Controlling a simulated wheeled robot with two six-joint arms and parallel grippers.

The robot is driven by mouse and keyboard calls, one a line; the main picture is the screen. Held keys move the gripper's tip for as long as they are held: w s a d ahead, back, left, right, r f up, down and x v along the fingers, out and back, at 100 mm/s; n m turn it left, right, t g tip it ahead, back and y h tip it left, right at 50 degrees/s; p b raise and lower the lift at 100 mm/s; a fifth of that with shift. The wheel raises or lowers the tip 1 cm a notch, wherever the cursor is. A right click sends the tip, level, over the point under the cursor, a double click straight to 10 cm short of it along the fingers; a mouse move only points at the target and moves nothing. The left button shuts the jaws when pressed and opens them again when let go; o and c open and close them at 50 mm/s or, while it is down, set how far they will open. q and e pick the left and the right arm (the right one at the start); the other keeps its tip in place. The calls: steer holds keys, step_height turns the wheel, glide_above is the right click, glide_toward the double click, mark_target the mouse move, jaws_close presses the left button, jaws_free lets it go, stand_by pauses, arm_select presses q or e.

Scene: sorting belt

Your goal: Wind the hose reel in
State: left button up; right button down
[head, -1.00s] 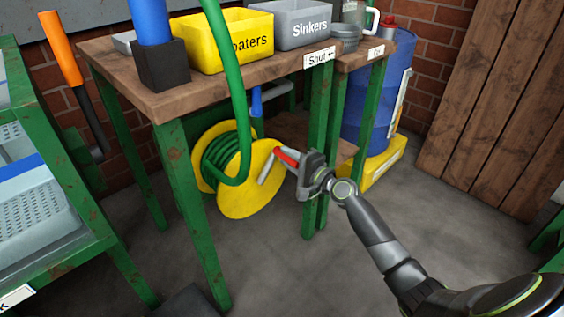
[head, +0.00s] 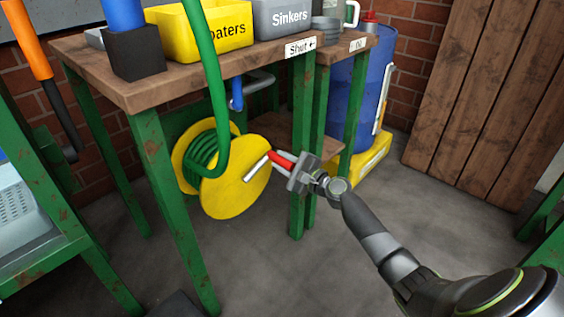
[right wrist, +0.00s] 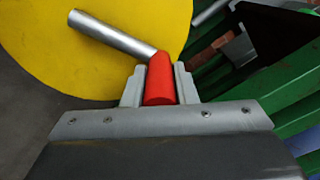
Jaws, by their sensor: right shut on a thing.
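The hose reel (head: 240,196) has yellow discs and green hose (head: 203,150) wound on its drum, under the wooden bench. The green hose runs up from the reel past the bench's front edge. The reel's crank has a red grip (head: 281,158) and a grey metal arm (head: 256,167). My right gripper (head: 294,168) is shut on the red grip at the right of the reel. In the right wrist view the red grip (right wrist: 160,82) sits between both fingers, with the yellow disc (right wrist: 60,45) behind. My left gripper is not in view.
The bench (head: 165,85) holds a yellow bin (head: 180,38) and a grey bin (head: 285,14). Its green legs (head: 302,130) stand close to my right gripper. A blue drum (head: 375,90) stands behind right.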

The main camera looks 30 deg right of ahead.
steer(key=shift+f, duration=0.1)
steer(key=c, duration=1.2)
jaws_free()
steer(key=shift+o, duration=0.2)
steer(key=shift+s, duration=0.1)
steer(key=b+v, duration=0.2)
steer(key=v, duration=1.5)
steer(key=shift+s, duration=0.15)
